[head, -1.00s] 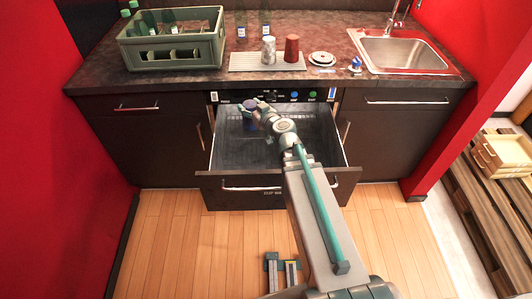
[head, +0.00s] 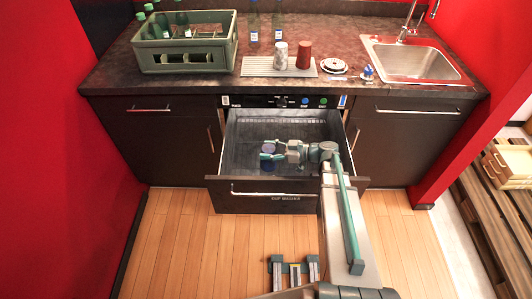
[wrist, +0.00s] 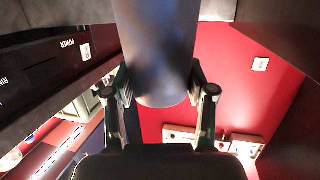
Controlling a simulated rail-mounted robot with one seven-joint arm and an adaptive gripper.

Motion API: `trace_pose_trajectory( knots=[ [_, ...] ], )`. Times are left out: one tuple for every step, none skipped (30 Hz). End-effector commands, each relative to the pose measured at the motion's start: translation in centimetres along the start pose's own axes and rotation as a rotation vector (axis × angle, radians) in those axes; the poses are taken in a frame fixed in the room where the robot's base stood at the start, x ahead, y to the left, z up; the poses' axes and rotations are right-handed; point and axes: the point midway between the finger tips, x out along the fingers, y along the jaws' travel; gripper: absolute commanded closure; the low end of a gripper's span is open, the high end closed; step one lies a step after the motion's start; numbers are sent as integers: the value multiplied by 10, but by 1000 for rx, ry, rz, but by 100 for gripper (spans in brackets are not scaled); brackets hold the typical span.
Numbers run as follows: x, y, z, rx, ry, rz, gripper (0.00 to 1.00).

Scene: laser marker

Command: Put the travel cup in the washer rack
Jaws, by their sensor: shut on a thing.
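The travel cup is a dark blue-purple cylinder (head: 268,147), gripped around its side by my gripper (head: 272,157). In the wrist view the cup (wrist: 158,50) fills the upper middle as a smooth grey-blue cylinder between the two fingers (wrist: 160,92), which are shut on it. The washer rack (head: 310,128) is inside the open drawer marked as a cup washer. My gripper and the cup are over or within the front half of the drawer. I cannot tell whether the cup touches the rack; my gripper and arm hide part of it.
The drawer front (head: 235,190) stands out from the dark cabinets. On the counter are a green bottle crate (head: 185,60), a grey mat (head: 255,68) with a marbled cup (head: 280,54) and a red cup (head: 303,54), and a sink (head: 415,62) at right.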

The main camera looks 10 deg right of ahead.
Motion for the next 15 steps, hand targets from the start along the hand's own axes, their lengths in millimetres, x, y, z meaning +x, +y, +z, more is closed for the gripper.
trace_pose_trajectory(
  knots=[
    [6,13,1,1,1,-2,85],
    [9,19,3,1,1,-1,85],
    [13,28,5,0,0,-1,85],
    [17,34,8,0,0,0,85],
    [20,40,10,1,0,0,85],
    [24,49,14,2,0,0,85],
    [28,55,16,2,0,0,85],
    [32,60,18,2,0,-1,85],
    [36,69,21,1,0,0,85],
    [40,75,23,0,0,0,85],
    [43,81,26,1,0,0,85],
    [47,85,35,3,0,1,85],
    [50,88,40,3,0,1,85],
    [52,92,45,3,0,1,85],
    [56,96,50,3,0,1,85]
  ],
)
